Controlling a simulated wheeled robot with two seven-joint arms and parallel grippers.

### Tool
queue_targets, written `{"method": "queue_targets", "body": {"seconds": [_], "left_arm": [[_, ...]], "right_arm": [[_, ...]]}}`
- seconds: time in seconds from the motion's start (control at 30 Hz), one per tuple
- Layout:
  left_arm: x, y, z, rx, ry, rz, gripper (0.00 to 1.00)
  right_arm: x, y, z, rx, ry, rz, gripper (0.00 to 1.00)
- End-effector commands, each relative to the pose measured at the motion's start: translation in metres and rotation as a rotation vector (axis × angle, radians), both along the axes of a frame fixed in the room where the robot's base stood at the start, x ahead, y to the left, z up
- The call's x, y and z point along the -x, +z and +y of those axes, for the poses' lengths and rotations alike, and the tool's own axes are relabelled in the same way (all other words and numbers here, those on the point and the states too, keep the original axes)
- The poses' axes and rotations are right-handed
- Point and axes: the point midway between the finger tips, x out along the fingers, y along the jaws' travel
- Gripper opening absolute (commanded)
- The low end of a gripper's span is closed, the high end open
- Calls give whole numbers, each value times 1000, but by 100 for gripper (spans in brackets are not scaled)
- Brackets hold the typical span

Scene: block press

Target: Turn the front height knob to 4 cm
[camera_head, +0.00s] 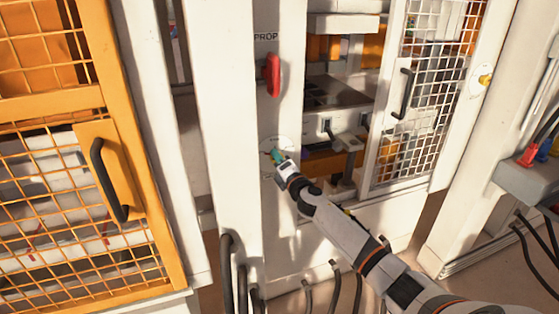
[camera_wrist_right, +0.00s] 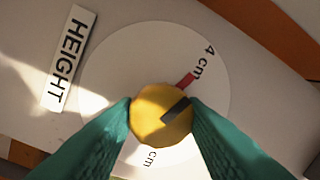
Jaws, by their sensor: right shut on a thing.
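The height knob (camera_wrist_right: 160,115) is a round yellow knob with a dark stripe on its top. It sits in the middle of a white dial (camera_wrist_right: 110,75), beside a HEIGHT label (camera_wrist_right: 70,60). A red mark (camera_wrist_right: 186,80) beside the knob points at the "4 cm" print. A second "cm" print shows below the knob, its number hidden. The green fingers of my right gripper (camera_wrist_right: 161,112) are shut on the knob, one on each side. In the head view my right gripper (camera_head: 277,155) reaches the dial (camera_head: 275,143) on the white post. My left gripper is not in view.
A red PROP handle (camera_head: 273,75) is on the same post above the dial. A mesh door with a black handle (camera_head: 403,93) stands to the right. A yellow mesh guard (camera_head: 100,120) is on the left. Black cables (camera_head: 228,270) hang below.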

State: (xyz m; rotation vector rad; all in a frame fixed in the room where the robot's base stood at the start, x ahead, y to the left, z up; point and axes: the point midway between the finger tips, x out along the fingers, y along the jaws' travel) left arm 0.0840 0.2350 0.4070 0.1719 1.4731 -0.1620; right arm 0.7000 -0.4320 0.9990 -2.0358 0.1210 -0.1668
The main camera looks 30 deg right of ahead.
Motion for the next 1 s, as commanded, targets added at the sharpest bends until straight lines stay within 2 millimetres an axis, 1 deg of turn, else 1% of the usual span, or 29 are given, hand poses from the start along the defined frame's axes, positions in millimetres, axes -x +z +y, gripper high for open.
{"method": "queue_targets", "body": {"seconds": [0.53, 0.57, 0.6, 0.67, 0.7, 1.0], "left_arm": [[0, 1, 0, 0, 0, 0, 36], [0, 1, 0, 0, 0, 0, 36], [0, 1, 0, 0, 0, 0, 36], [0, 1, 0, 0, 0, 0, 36], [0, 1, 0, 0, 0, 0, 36], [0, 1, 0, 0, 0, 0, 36]], "right_arm": [[0, -1, 0, 28, 1, 8, 15], [0, -1, 0, 28, 1, 8, 41], [0, -1, 0, 27, 1, 8, 47], [0, -1, 0, 27, 1, 8, 57], [0, -1, 0, 26, 1, 8, 59], [3, -1, 0, 25, 1, 6, 59]]}}
